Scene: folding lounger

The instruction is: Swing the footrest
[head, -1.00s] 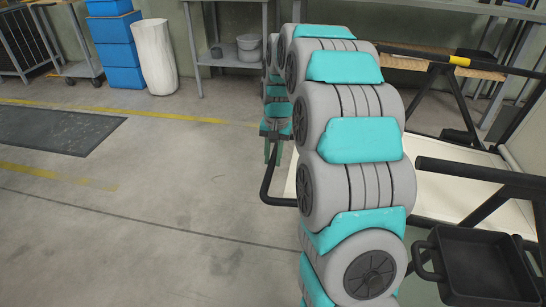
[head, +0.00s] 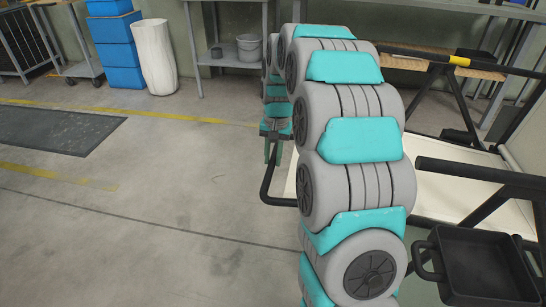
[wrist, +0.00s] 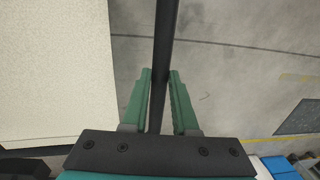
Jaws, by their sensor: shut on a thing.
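The lounger is at the right of the head view, with a cream panel (head: 440,190) and a dark tubular frame. A dark bent bar (head: 267,184) sticks out to the left of the panel; I take it for the footrest's frame. My gripper (head: 272,150) is at the far end of my arm, partly hidden by it. In the wrist view a dark bar (wrist: 165,45) runs between the two green fingers of my gripper (wrist: 160,80), which is shut on it. The cream panel (wrist: 55,70) lies to the left of the bar there.
A black tray with a handle (head: 487,268) is at the lower right, close to the lounger's dark armrest (head: 475,173). Blue boxes (head: 115,45), a white bin (head: 154,57) and a shelf with a grey bucket (head: 249,47) stand at the back. The floor at left is clear, with a dark mat (head: 55,132).

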